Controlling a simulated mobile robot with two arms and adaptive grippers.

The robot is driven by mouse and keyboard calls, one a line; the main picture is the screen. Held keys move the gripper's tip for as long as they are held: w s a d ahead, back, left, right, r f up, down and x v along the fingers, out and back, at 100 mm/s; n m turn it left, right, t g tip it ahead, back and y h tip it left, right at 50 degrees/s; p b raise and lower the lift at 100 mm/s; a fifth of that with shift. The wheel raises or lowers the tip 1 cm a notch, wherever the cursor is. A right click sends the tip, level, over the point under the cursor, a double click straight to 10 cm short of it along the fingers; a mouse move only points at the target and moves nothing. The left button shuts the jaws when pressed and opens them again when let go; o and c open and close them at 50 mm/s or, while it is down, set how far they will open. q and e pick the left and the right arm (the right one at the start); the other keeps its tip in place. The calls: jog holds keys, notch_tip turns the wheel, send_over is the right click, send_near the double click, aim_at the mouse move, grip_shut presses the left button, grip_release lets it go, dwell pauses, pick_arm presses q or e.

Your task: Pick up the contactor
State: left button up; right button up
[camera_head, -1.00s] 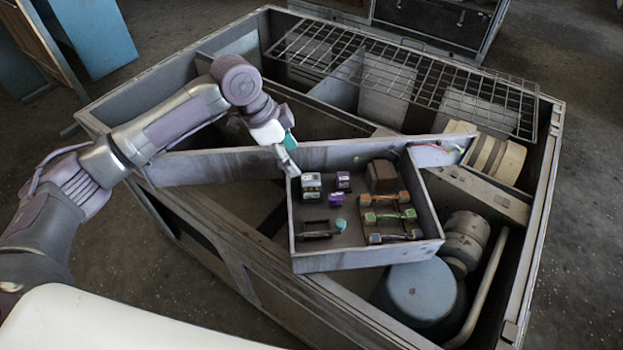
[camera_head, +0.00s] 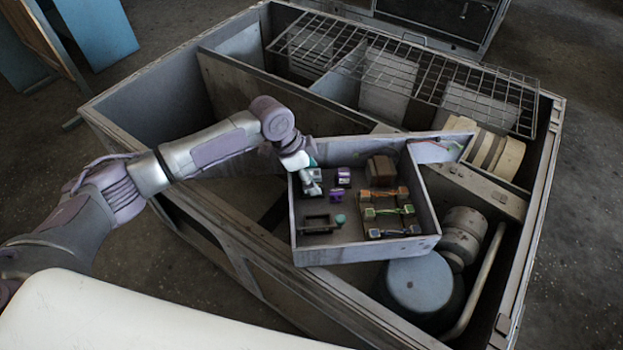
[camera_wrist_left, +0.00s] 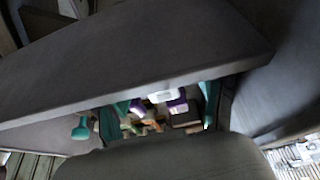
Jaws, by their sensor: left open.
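A small grey-and-white block (camera_head: 313,190), which looks like the contactor, stands at the back left inside the grey open box (camera_head: 345,256). My left gripper (camera_head: 308,179) is open right at this block and partly covers it. I cannot tell whether the fingers touch it. In the left wrist view, the two teal fingers (camera_wrist_left: 162,112) stand apart, with a white-topped part (camera_wrist_left: 161,96) between them in the picture. My right gripper is not in view.
Two purple-topped parts (camera_head: 343,175) stand close to the right of the block.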

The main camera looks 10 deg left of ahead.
pick_arm(q)
jog(key=shift+r, duration=0.1)
jog(key=c, duration=0.8)
